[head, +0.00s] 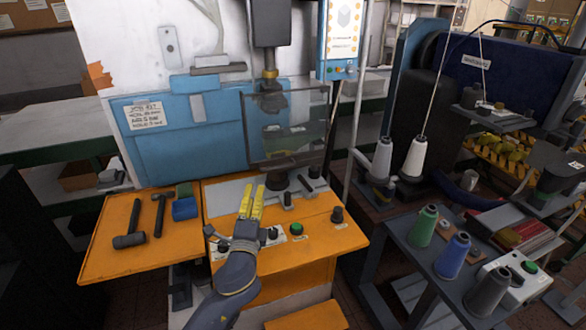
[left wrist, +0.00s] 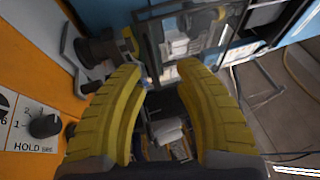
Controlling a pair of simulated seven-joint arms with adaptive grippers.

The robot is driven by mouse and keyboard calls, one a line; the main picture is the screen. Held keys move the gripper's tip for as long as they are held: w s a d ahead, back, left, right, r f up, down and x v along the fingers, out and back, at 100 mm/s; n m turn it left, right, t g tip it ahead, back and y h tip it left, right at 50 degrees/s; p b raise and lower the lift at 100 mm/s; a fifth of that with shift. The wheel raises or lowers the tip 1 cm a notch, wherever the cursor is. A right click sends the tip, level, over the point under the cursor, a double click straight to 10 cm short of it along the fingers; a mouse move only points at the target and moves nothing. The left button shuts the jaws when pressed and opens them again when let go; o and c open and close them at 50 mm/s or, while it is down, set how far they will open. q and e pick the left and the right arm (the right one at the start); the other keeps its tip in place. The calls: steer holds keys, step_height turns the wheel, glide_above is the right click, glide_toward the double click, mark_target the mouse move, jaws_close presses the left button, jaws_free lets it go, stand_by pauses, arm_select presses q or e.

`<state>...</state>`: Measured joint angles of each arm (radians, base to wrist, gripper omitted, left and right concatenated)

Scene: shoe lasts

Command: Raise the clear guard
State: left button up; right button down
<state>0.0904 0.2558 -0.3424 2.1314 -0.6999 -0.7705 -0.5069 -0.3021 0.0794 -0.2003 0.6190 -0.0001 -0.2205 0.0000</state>
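The clear guard (head: 305,145) is a see-through panel in a thin dark frame. In the head view it hangs upright in front of the press ram, with its lower edge above the grey bed of the orange machine table. My left gripper (head: 253,188) has yellow fingers and is below and a little left of the guard, apart from it, over the table's front part. In the left wrist view the fingers of this gripper (left wrist: 160,68) are spread with nothing held between them. A framed shape beyond them may be the guard, but I cannot tell. My right gripper is not in view.
The orange table (head: 108,245) carries hammers (head: 158,215) and a blue block (head: 184,208) at left. A blue-grey cart (head: 400,235) with thread cones (head: 453,256) stands at right.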

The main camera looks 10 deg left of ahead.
mark_target(277, 168)
arm_select(q)
steer(key=s+d+f, duration=0.2)
steer(key=s+d, duration=0.1)
steer(key=d, duration=0.2)
steer(key=shift+n+g, duration=0.3)
steer(key=x, duration=1.7)
steer(key=shift+f, duration=0.1)
steer(key=shift+c, duration=0.3)
jaws_close()
